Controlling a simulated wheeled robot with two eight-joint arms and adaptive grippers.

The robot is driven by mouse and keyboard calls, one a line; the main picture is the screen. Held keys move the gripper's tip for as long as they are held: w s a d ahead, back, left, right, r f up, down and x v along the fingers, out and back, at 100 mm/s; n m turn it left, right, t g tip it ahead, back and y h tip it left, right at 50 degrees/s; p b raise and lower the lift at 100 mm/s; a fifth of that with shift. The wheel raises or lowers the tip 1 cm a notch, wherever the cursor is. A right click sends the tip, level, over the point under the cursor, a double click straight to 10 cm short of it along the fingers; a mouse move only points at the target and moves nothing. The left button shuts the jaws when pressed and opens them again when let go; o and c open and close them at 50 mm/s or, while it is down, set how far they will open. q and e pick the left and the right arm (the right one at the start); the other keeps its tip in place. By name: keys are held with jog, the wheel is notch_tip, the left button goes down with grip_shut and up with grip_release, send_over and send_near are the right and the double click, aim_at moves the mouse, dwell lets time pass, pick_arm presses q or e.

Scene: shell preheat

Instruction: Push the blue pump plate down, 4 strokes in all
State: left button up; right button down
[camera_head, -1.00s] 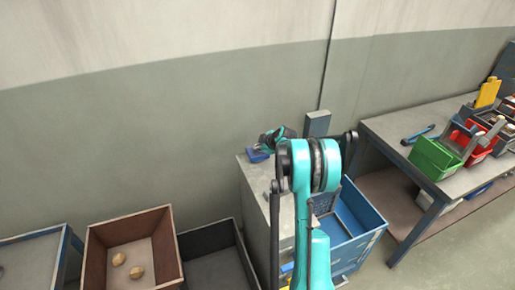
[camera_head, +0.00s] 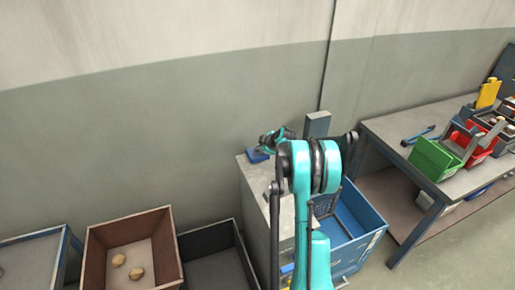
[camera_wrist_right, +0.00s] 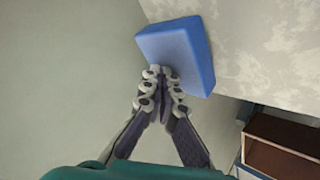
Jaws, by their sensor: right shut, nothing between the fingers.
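The blue pump plate (camera_head: 257,156) is at the back left corner of a grey cabinet top. In the right wrist view the blue plate (camera_wrist_right: 182,52) shows as a thick block at the edge of a pale, stained surface. My right gripper (camera_wrist_right: 163,76) is shut and empty. Its fingertips overlap the plate's near edge in that view; I cannot tell whether they touch it. In the head view my right gripper (camera_head: 265,145) is small and partly hidden at the plate, beyond my teal arm. My left gripper is not in view.
A grey upright block (camera_head: 317,124) stands on the cabinet (camera_head: 252,187) right of the plate. A blue crate (camera_head: 362,238) is beside the cabinet. A brown bin (camera_head: 103,250) holds two tan lumps. A workbench (camera_head: 385,127) with green and red bins is at the right.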

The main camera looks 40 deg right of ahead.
jog(key=shift+r+p, duration=0.9)
jog(key=shift+r, duration=0.85)
notch_tip(320, 180, up, 5)
jog(key=p, duration=0.3)
